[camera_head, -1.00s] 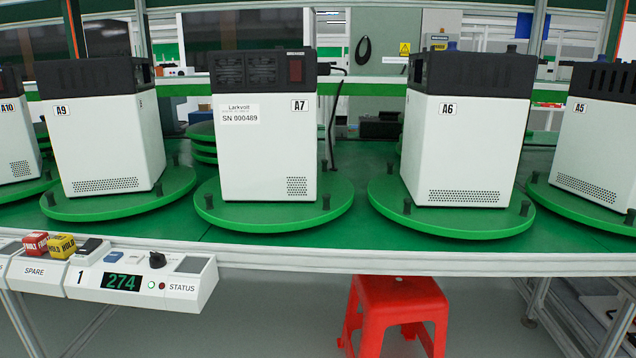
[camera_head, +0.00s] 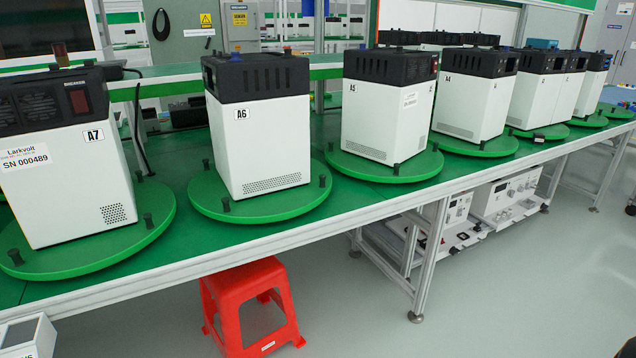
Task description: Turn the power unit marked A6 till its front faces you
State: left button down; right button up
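The power unit marked A6 (camera_head: 262,145) is a white box with a black top section. It stands upright on a round green turntable (camera_head: 210,203) with several black pegs at its rim. The side toward me shows the A6 label and a vent strip along the bottom. No display or serial label shows on that side, unlike the near side of A7, which has a dark red window and a serial label. Neither of my grippers is in view.
Unit A7 (camera_head: 75,185) stands on its turntable at the left, and A5 (camera_head: 380,120) to the right. More units line the bench toward the right. A red stool (camera_head: 245,300) stands below the bench's white front edge (camera_head: 300,235). The floor at right is open.

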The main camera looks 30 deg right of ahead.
aim_at(208, 193)
jog(key=k, duration=1.1)
jog(key=z, duration=1.05)
jog(key=i, duration=1.65)
jog(key=u, duration=0.75)
